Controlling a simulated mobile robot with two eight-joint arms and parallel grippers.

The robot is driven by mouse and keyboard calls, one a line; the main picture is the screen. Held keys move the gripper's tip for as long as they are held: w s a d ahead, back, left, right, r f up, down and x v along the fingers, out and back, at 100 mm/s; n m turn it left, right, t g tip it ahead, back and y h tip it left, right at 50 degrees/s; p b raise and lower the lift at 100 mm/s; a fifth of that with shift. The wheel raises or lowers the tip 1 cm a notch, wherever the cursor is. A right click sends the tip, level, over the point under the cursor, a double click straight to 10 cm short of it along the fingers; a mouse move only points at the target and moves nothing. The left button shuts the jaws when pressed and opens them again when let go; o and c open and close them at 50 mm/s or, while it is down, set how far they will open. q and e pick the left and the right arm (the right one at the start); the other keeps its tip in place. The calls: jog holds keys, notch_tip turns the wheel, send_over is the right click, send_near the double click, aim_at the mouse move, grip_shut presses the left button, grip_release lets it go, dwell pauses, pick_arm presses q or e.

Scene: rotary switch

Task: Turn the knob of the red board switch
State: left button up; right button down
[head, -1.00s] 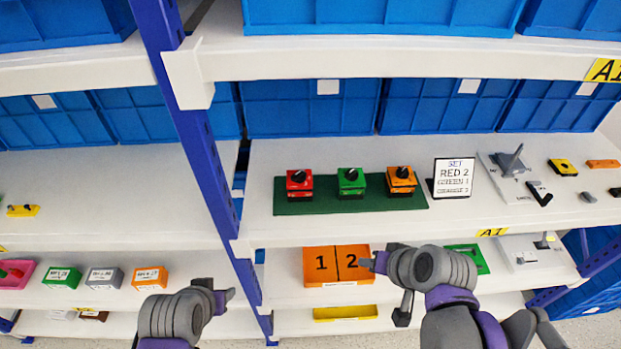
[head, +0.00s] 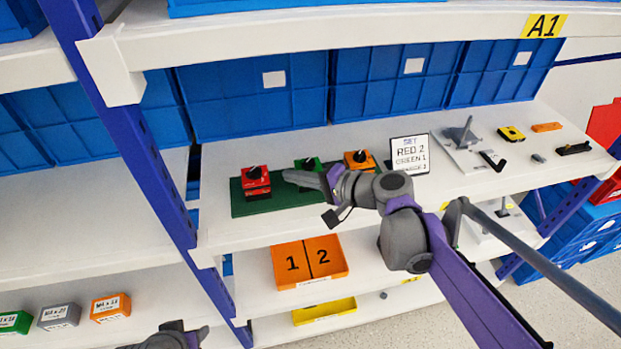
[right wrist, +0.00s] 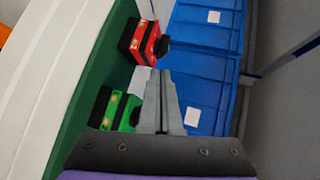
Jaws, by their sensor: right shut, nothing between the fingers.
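The red board switch (head: 256,184) with its black knob (head: 254,172) stands at the left end of a green board (head: 240,206). My right gripper (head: 288,176) is shut and empty, just right of the red switch, in front of the green switch (head: 308,163). In the right wrist view the red switch (right wrist: 138,42) is beyond the shut fingertips (right wrist: 160,76), with its knob (right wrist: 163,44) facing right. A gap seems to remain between fingertips and knob. My left gripper (head: 200,334) is partly in view at the bottom edge; its jaws are unclear.
An orange switch (head: 360,158) is right of the green one, partly behind my right arm. A card (head: 410,155) reads "SET RED 2 GREEN 1"; its last line is unclear. Blue bins (head: 254,98) stand behind. A blue post (head: 130,130) rises left of the board.

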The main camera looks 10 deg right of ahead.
aim_at(254, 173)
jog(key=x, duration=0.4)
jog(key=r+x, duration=0.1)
jog(key=x, duration=0.1)
jog(key=shift+w+a+f, duration=0.1)
jog(key=shift+w+a, duration=0.25)
jog(key=shift+a, duration=0.05)
pick_arm(q)
jog(key=shift+r, duration=0.3)
jog(key=shift+w+r+p, duration=0.1)
jog(key=shift+r+p, duration=0.05)
jog(key=shift+p, duration=0.15)
pick_arm(e)
jog(key=shift+w+a+n+g+y, duration=0.1)
jog(key=shift+w+n+g+y, duration=0.2)
jog(key=shift+n+g+y, duration=0.25)
